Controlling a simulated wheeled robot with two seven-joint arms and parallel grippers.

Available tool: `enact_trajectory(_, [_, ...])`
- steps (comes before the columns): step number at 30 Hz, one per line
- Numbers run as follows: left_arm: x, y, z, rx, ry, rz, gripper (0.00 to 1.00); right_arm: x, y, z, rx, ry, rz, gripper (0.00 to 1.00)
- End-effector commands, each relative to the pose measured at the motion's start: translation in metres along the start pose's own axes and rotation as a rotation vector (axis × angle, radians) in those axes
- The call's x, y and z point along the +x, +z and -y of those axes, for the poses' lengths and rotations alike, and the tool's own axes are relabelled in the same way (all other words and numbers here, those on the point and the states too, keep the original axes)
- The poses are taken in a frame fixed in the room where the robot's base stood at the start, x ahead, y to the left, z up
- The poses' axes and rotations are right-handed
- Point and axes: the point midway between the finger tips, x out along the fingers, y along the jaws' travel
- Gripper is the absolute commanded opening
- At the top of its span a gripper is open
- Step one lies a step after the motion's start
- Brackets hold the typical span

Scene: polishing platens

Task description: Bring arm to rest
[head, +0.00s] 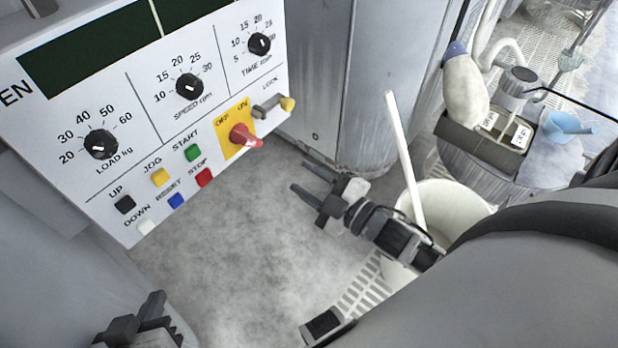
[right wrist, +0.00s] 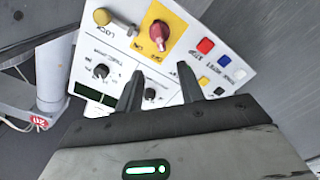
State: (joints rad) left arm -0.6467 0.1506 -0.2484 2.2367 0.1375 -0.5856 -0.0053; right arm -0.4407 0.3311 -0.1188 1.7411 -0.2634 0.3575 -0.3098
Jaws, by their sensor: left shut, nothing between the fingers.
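My right gripper (head: 301,177) is open and empty over the grey floor, to the right of and apart from the control panel (head: 75,135). In the right wrist view its two fingers (right wrist: 160,72) stand apart with nothing between them, and the panel shows behind them. My left gripper (head: 145,318) is at the bottom left of the head view, shut and empty, partly cut off by the frame edge. The red rotary switch (head: 243,136) on its yellow plate is on the panel's right part; it also shows in the right wrist view (right wrist: 160,32).
A white bucket (head: 470,208) with a pale stick (head: 405,160) stands right of my right gripper, partly hidden by my arm. A grey metal housing (head: 385,75) rises behind. A drum with a tray (head: 470,143) and a blue scoop (head: 562,126) is further right.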

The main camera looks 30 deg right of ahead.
Motion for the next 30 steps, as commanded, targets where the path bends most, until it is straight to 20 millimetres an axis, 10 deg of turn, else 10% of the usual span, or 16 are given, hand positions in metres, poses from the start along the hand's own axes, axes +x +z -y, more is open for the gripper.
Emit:
enact_trajectory(17, [0.001, 0.002, -0.001, -0.001, 0.002, 0.006, 0.00, 0.006, 0.001, 0.000, 0.000, 0.001, 0.000, 0.38])
enact_trajectory(30, [0.012, 0.016, -0.001, 0.000, 0.017, 0.032, 0.00, 0.085, 0.001, 0.000, 0.000, 0.003, -0.002, 0.38])
